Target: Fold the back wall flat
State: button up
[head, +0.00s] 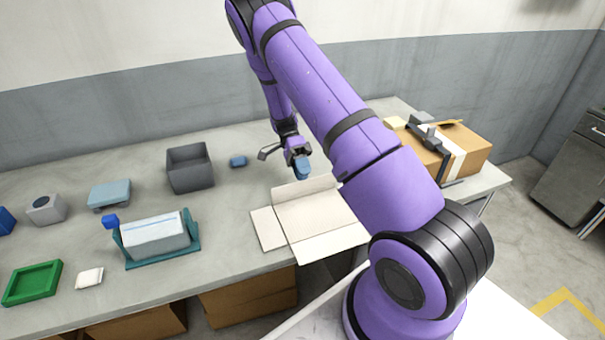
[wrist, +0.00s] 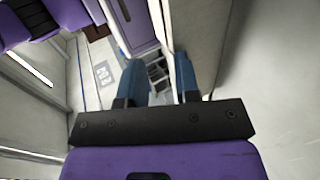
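A cream flat carton (head: 318,218) lies on the grey table, with side flaps spread to the left and front. Its back wall (head: 290,190) rises along the far edge and looks upright or tilted; its exact angle is hard to tell. My gripper (head: 302,174) has blue fingers and points down just at the top edge of this wall. In the wrist view my gripper (wrist: 160,75) shows a gap between its fingers, and a pale panel (wrist: 205,45) runs close by the right finger. Whether they touch is unclear. My arm hides the carton's right part.
A taped cardboard box (head: 462,150) with a dark tape dispenser stands at the right. A grey bin (head: 189,168) and small blue block (head: 238,161) are left of the gripper. A white box in a teal holder (head: 160,255) and a green tray (head: 33,282) stand further left.

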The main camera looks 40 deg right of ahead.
aim_at(305, 181)
notch_tip(305, 181, up, 11)
jog(key=shift+r, duration=0.15)
dwell(1.4)
dwell(0.4)
jog(key=f+t+h, duration=0.1)
jog(key=f+t, duration=0.3)
jog(key=s+f+t+h, duration=0.1)
jog(key=f+t, duration=0.3)
jog(key=f, duration=0.1)
jog(key=f+t+h, duration=0.1)
jog(key=f+t, duration=0.3)
jog(key=f, duration=0.1)
jog(key=shift+s+a+f, duration=0.1)
jog(key=shift+s+a, duration=0.05)
jog(key=shift+s, duration=0.15)
dwell(0.4)
grip_shut()
